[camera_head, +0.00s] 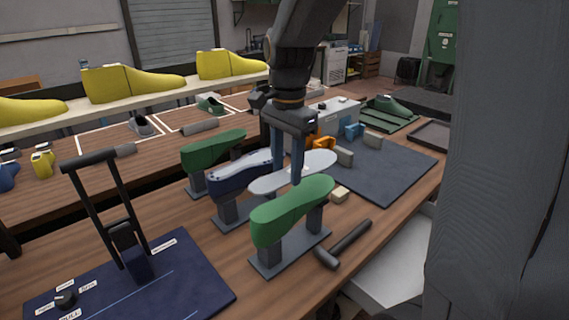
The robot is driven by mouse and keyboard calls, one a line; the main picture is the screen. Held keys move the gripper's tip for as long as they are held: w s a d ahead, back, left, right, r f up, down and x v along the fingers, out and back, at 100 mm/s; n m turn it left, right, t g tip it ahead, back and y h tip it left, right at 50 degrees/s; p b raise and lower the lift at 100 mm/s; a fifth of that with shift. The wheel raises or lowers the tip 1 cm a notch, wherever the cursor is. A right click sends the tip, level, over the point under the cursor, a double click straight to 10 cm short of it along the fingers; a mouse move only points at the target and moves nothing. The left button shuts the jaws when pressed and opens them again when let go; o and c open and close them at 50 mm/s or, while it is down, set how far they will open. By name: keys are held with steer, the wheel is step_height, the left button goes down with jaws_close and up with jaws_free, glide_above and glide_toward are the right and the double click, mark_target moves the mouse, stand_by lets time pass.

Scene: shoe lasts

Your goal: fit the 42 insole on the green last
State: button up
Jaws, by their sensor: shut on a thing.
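My gripper (289,172) points down over the bench, shut on a pale grey insole (318,162). The insole lies roughly flat in the air, between a blue last and a bright green last in the picture. The bright green last (292,208) is mounted sole up on a grey stand in front. Nothing lies on its sole. A darker green last (213,147) stands on its own stand at the back left. I cannot read a size on the insole, and my fingers hide part of it. I cannot tell its exact height above the bench.
The blue last (240,172) stands between the two green ones, close to the insole. A hammer (346,243) and a small beige block (339,194) lie beside the front stand. A black-handled press (118,222) on a navy base rises at left. A dark mat (385,172) lies right.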

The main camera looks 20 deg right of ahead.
mark_target(286, 203)
steer(key=shift+f+b, duration=0.7)
steer(key=shift+f, duration=0.25)
steer(key=shift+a+f+b, duration=0.1)
steer(key=shift+f+b, duration=0.85)
steer(key=shift+f, duration=1.45)
steer(key=o, duration=1.1)
steer(key=shift+r, duration=0.1)
step_height(286, 203, up, 8)
steer(key=shift+f+b, duration=0.2)
steer(key=shift+b, duration=0.55)
